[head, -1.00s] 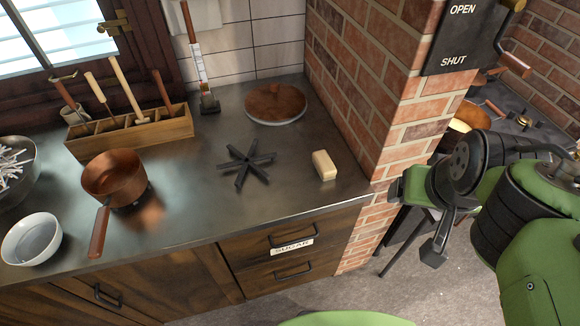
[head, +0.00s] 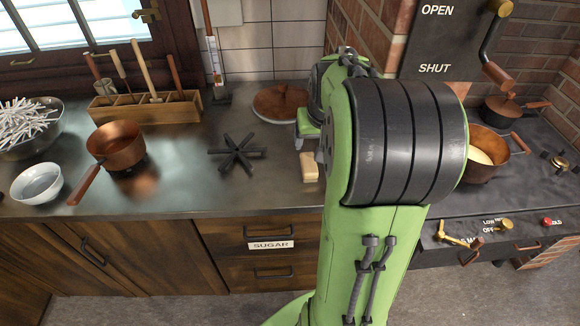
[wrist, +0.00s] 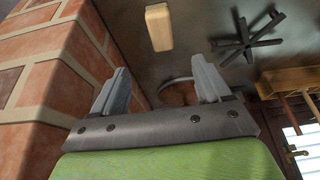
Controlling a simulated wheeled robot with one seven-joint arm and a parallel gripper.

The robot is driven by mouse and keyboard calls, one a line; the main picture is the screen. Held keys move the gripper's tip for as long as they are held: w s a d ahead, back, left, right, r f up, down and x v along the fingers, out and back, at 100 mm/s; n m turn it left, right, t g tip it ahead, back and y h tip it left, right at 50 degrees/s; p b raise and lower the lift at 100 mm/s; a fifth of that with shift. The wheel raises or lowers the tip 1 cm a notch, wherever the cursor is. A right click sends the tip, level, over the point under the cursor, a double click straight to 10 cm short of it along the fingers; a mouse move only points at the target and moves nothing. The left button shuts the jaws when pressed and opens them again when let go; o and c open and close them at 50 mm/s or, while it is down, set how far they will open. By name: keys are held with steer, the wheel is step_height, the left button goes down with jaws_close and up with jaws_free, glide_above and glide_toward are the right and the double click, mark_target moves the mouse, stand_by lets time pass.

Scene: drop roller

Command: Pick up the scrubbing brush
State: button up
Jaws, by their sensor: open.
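A small pale tan block (head: 309,167), perhaps the scrubbing brush, lies on the metal counter near the brick pillar, just left of my arm. I see no bristles on it. It also shows at the top of the wrist view (wrist: 159,27), beyond my fingertips and apart from them. My gripper (wrist: 163,85) is open and empty, with its two grey fingers spread. In the head view my arm hides most of the gripper, which is over the counter near the pillar.
A brick pillar (wrist: 45,75) stands close on the left in the wrist view. A black star-shaped trivet (head: 238,152) and a round wooden lid (head: 280,101) are near the block. A copper saucepan (head: 115,145), tool rack (head: 145,108) and white bowl (head: 37,183) stand further left.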

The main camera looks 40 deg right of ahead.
mark_target(309, 163)
steer(key=b+x, duration=0.4)
steer(key=x, duration=1.1)
steer(key=shift+w+f, duration=0.2)
steer(key=shift+f, duration=0.15)
steer(key=shift+r, duration=0.1)
steer(key=shift+c, duration=0.2)
steer(key=c, duration=1)
step_height(309, 163, up, 10)
steer(key=p, duration=0.3)
steer(key=shift+c, duration=0.2)
steer(key=o, duration=0.4)
steer(key=shift+c, duration=1.2)
steer(key=shift+s+a, duration=0.1)
